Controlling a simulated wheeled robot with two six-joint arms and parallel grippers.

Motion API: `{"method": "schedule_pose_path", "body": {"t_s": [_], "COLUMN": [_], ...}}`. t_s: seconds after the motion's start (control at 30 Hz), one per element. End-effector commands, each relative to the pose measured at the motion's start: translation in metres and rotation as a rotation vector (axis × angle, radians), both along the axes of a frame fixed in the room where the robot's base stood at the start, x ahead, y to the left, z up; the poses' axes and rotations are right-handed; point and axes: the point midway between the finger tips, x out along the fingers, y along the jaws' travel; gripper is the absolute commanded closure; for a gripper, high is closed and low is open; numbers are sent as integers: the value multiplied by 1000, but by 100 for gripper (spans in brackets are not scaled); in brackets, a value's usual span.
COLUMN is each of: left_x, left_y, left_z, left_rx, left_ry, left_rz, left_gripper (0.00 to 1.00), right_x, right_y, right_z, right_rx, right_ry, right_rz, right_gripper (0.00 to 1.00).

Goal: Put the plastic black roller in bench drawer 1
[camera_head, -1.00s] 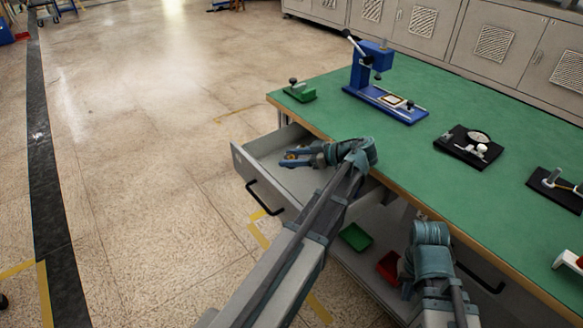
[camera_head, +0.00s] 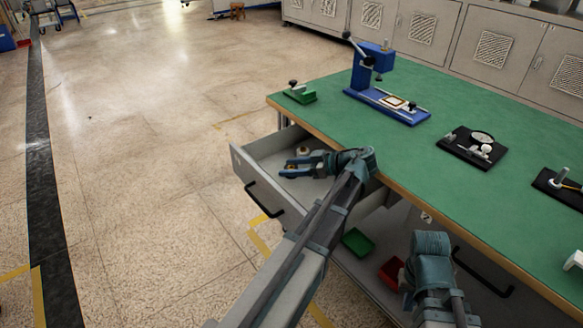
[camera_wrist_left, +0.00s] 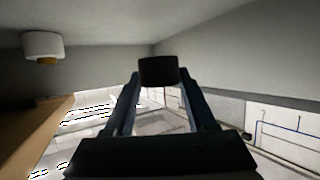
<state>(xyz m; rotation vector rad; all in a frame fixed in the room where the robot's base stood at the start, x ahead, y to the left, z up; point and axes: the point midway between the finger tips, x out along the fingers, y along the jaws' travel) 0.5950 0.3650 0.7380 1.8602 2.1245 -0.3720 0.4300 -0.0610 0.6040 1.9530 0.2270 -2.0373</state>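The black roller (camera_wrist_left: 158,70) shows in the left wrist view as a short dark cylinder between my left fingertips. My left gripper (camera_head: 291,169) is shut on it, inside the open bench drawer (camera_head: 257,163); the left wrist view shows the gripper (camera_wrist_left: 159,78) from behind. In the head view the fingers largely hide the roller. A gap to the drawer floor cannot be judged. My right gripper (camera_head: 404,279) is low at the bench front, mostly hidden by its own arm; its fingers cannot be made out.
A white roller with a brass-coloured end (camera_wrist_left: 43,45) stands in the drawer, apart from the held one. A green bin (camera_head: 356,241) and a red bin (camera_head: 392,270) lie below the bench top. The green bench top (camera_head: 400,150) carries a blue press (camera_head: 372,75) and several fixtures.

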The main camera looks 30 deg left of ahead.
Motion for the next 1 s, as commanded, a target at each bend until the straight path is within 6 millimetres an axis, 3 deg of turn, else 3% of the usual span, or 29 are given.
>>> {"method": "schedule_pose_path", "body": {"t_s": [0.03, 0.13, 0.43, 0.6, 1.0], "left_x": [0, 0, 0, 0, 9], "left_y": [0, 0, 0, 0, -59], "left_z": [0, 0, 2, 17, 39], "left_rx": [0, 0, 0, 0, 0], "left_ry": [0, 0, 0, 0, 1], "left_rz": [0, 0, 0, 0, -1], "left_gripper": [34, 16, 16, 16, 16], "right_x": [0, 0, 0, 0, 0], "right_y": [0, 0, 0, 0, 1], "right_z": [0, 0, 2, 17, 39], "right_rx": [0, 0, 0, 2, 3], "right_ry": [0, 0, 0, 1, 1], "right_rz": [0, 0, 0, -1, -1], "right_gripper": [100, 100, 100, 100, 100]}}
